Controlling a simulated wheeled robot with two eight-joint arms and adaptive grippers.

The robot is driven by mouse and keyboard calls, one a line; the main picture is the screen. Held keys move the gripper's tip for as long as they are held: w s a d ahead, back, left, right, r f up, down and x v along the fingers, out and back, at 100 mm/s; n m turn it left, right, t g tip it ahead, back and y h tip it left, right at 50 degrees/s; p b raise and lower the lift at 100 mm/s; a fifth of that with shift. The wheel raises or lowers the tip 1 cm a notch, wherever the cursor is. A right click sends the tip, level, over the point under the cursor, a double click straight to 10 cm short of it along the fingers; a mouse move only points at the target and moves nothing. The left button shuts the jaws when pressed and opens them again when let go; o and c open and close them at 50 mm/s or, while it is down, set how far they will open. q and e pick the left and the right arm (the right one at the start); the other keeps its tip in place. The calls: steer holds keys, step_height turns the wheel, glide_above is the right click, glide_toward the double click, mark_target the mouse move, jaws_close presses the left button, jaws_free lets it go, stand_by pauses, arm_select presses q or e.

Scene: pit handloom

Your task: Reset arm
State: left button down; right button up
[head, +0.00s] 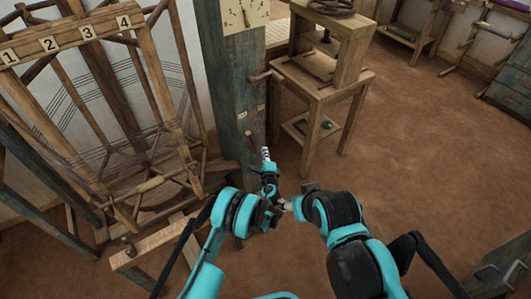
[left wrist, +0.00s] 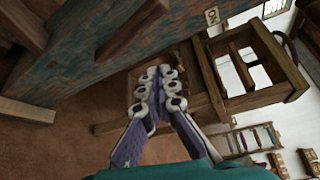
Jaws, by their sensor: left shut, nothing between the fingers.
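My left gripper (head: 266,155) shows in the head view, pointing up and away, in front of the foot of the blue-green wooden post. Its fingers are together and empty. In the left wrist view the same gripper (left wrist: 159,88) has its two grey and purple fingers meeting at the tips, with nothing between them. My right arm comes in from the right in the head view, its forearm end close beside my left wrist. A small pale part shows there, but the right gripper's fingers cannot be made out.
The blue-green post (head: 232,85) carries a dial (head: 244,14) and pegs, a lower peg (head: 249,140) near my left gripper. A wooden frame numbered 1 to 4 (head: 75,38) stands left. A wooden stand (head: 335,82) stands behind. The brown floor (head: 430,150) is open at right.

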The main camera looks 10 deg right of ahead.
arm_select(q)
steer(key=shift+r, duration=0.1)
steer(key=s+a+r+n+g+y, duration=0.1)
steer(key=a+r+n+g+y, duration=0.25)
steer(key=a+r+n, duration=1.2)
steer(key=s+a+r+n+g, duration=0.2)
steer(key=s+a+r+g, duration=0.1)
steer(key=s+a+r, duration=1.45)
steer(key=s+a+f+n+g, duration=0.1)
steer(key=s+f+n, duration=0.1)
steer(key=s, duration=0.9)
steer(key=s+a+f+n+g+h, duration=0.1)
steer(key=s+a+f+n, duration=0.1)
steer(key=s, duration=0.9)
step_height(320, 180, down, 2)
steer(key=shift+s+f+n, duration=0.15)
steer(key=shift+f+n, duration=0.1)
steer(key=shift+n, duration=0.3)
